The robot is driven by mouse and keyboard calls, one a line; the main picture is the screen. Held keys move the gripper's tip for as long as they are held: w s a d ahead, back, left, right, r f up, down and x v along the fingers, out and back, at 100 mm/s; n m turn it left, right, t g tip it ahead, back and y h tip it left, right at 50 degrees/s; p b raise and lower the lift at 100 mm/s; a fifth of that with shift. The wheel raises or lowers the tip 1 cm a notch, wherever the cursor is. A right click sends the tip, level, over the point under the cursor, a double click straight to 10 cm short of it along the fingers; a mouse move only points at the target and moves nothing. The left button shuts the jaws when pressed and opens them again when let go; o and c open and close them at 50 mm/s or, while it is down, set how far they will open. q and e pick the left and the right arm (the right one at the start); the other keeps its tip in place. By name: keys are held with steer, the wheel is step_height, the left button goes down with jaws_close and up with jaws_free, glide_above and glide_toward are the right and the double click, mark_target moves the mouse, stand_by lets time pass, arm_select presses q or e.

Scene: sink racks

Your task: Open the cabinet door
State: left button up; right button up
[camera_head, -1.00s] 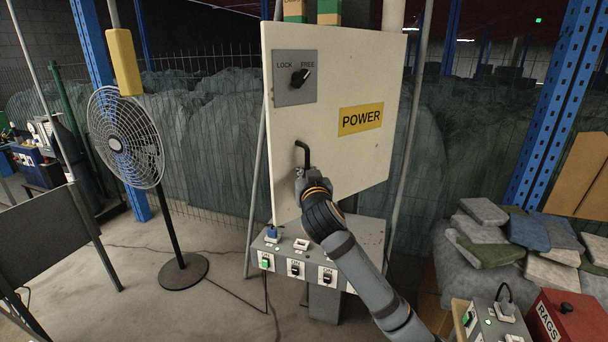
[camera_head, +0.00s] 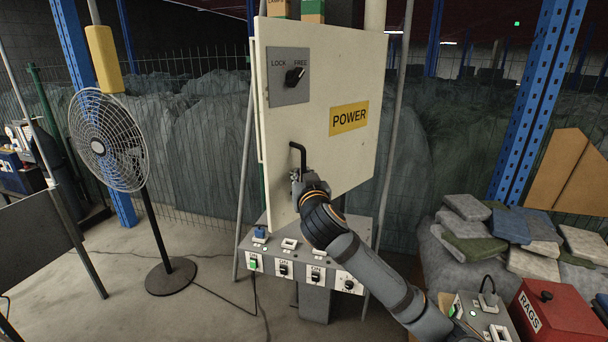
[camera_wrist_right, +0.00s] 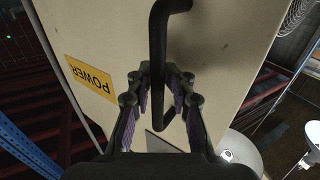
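The pale cabinet door (camera_head: 345,75) carries a yellow POWER label (camera_head: 349,118) and a black lock knob (camera_head: 295,76) turned toward FREE. A thin pale strip shows behind the door's left edge, so the door looks slightly ajar. The black bent handle (camera_head: 299,152) is at the door's lower left; it also shows in the right wrist view (camera_wrist_right: 158,35). My right gripper (camera_head: 297,177) is at the handle's lower part. In the right wrist view its fingers (camera_wrist_right: 162,75) close around the bar from both sides. My left gripper is out of view.
A grey switch box (camera_head: 320,262) stands below the door. A standing fan (camera_head: 108,140) is at the left. Folded rags (camera_head: 500,225), a red RAGS box (camera_head: 550,315) and a blue post (camera_head: 540,95) are at the right.

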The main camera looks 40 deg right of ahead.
steer(key=shift+o, duration=0.8)
steer(key=shift+w+a, duration=0.1)
steer(key=shift+r, duration=0.15)
steer(key=shift+s, duration=0.3)
steer(key=v, duration=0.7)
steer(key=shift+w+a, duration=0.1)
